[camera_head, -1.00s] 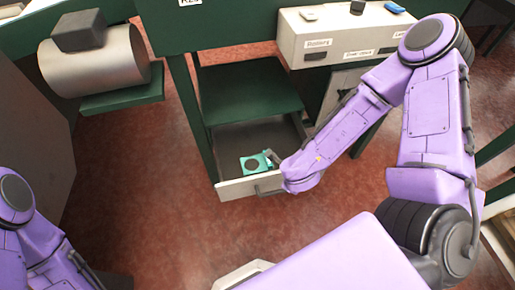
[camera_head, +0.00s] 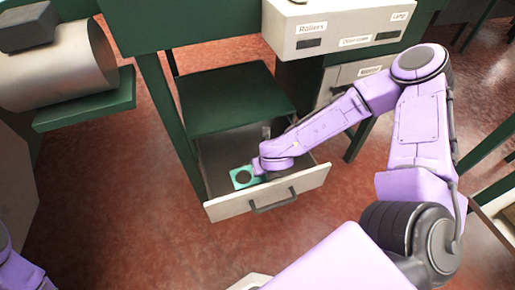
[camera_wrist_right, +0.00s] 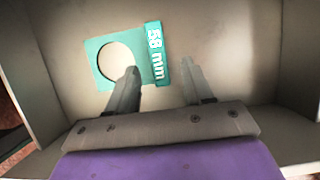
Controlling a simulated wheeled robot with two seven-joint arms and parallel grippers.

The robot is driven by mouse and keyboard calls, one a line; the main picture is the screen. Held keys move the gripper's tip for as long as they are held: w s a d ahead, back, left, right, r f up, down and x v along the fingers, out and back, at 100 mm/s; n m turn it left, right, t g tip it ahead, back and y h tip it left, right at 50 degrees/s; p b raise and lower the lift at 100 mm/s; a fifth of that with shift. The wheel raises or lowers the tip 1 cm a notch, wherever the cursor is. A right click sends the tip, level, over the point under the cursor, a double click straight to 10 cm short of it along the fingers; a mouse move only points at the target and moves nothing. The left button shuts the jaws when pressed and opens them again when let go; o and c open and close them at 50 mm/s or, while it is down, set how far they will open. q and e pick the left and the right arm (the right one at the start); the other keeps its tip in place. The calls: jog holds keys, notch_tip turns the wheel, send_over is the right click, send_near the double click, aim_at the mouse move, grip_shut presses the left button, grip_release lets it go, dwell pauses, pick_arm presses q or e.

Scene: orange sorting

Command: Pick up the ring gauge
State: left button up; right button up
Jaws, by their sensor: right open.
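The ring gauge is a flat teal plate with a round hole and a raised strip marked "58 mm". It lies in the open drawer (camera_head: 285,192) and shows in the head view (camera_head: 236,185) and the right wrist view (camera_wrist_right: 107,42). My right gripper (camera_wrist_right: 160,67) is open above it in the right wrist view, with the marked strip between the lines of its two fingertips. I cannot tell whether either finger touches the gauge. In the head view my right wrist partly covers the gauge. My left gripper is out of view.
The drawer walls close in around my right gripper. A green shelf (camera_head: 235,95) sits above the back of the drawer. A white labelled box (camera_head: 345,32) stands at the upper right, and a metal cylinder (camera_head: 62,75) at the upper left. The red floor is clear in front.

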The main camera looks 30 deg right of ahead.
jog(key=shift+x, duration=1.15)
jog(key=shift+r, duration=0.1)
grip_shut()
